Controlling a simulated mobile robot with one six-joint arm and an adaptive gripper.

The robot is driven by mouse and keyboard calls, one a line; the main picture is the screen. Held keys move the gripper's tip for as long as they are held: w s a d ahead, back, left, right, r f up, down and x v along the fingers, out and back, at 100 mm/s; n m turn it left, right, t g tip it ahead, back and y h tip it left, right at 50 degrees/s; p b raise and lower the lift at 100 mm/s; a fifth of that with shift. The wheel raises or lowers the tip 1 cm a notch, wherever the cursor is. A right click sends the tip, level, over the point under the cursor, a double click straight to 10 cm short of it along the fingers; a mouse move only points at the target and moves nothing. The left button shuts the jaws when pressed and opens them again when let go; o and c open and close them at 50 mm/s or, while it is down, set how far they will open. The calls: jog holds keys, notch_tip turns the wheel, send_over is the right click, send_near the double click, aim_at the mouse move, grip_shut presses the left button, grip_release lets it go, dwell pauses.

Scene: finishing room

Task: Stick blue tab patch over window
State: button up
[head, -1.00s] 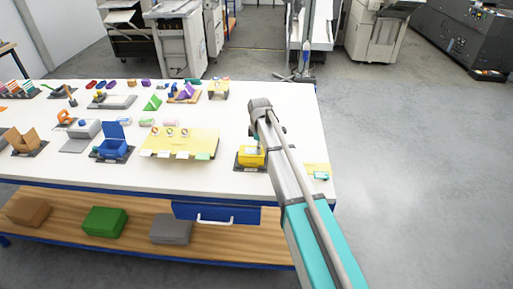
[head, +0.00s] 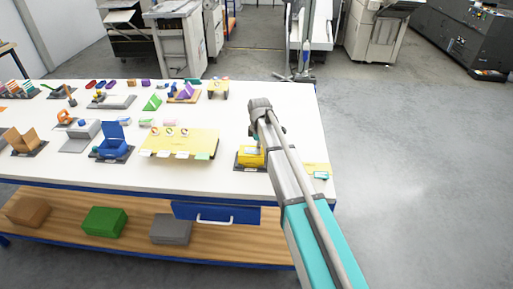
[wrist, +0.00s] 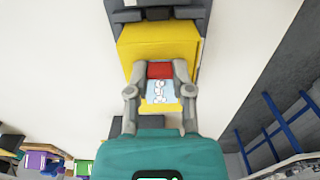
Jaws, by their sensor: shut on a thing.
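A yellow box (head: 249,158) stands on a dark base near the table's front right, partly hidden by my arm. In the wrist view the yellow box (wrist: 158,44) fills the upper middle. My gripper (wrist: 159,88) is shut on a small pale-blue patch (wrist: 160,91) with white markings, close in front of the box. A red area (wrist: 160,71) shows just above the patch between the fingers. I cannot tell whether the red belongs to the patch or the box's window, or whether the patch touches the box. A blue tab is not clearly visible.
A yellow sheet (head: 207,138) with round marks and pale tabs lies left of the box. A blue open box (head: 113,148) stands farther left. A small yellow card (head: 317,167) with a teal label lies at the right edge. Bare white table lies behind the yellow box.

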jog(key=o, duration=0.8)
jog(key=shift+c, duration=0.2)
jog(key=o, duration=0.3)
jog(key=shift+r, duration=0.1)
jog(key=shift+r+p, duration=3.9)
jog(key=shift+p, duration=0.2)
